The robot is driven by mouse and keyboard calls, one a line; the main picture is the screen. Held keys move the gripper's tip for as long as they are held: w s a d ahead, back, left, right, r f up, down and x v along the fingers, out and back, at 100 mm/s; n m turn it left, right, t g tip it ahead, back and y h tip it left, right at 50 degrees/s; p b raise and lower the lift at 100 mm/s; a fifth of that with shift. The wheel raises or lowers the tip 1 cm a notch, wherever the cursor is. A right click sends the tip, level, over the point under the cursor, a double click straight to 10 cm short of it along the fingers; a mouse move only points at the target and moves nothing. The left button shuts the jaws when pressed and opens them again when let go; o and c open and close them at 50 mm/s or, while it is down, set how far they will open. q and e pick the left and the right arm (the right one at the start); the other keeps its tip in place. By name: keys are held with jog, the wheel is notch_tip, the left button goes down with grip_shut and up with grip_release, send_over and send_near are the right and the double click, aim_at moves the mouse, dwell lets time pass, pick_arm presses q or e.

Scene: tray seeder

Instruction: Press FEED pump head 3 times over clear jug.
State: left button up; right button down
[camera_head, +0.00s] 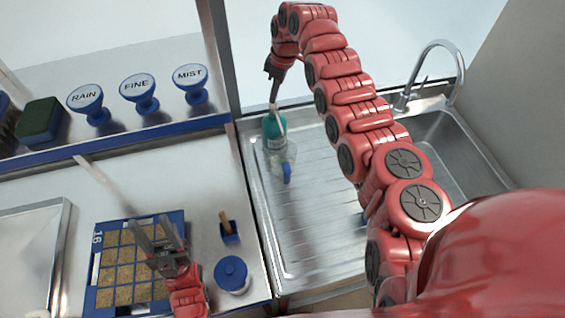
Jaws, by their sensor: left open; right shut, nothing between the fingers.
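A bottle with a teal top (273,127) stands at the left end of the steel drainboard; its label is too small to read. A clear jug (279,158) with a blue handle (287,173) stands just in front of it, partly overlapping it in view. My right gripper (274,100) is shut and empty. It points down from above at the bottle's top; I cannot tell whether it touches. The pump head is hard to make out beneath it. My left gripper (156,231) is open and empty above the blue seed tray (91,290) on the left counter.
Blue RAIN (86,97), FINE (138,88) and MIST (190,78) heads and a green-topped block (40,119) stand on the shelf. A blue-lidded pot (231,274) and small blue holder (230,232) sit beside the tray. The sink (450,150) and tap (437,45) are right.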

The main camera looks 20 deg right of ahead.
jog(key=shift+f+b, duration=0.45)
jog(key=shift+f, duration=0.25)
jog(key=shift+s+d+f+b, duration=0.2)
jog(key=shift+d+f+b, duration=0.05)
jog(key=shift+f+b, duration=0.25)
jog(key=shift+f, duration=0.25)
jog(key=shift+a+r, duration=0.15)
jog(key=shift+a, duration=0.1)
jog(key=shift+w+r, duration=0.1)
jog(key=shift+r, duration=1.25)
jog(key=shift+f, duration=0.15)
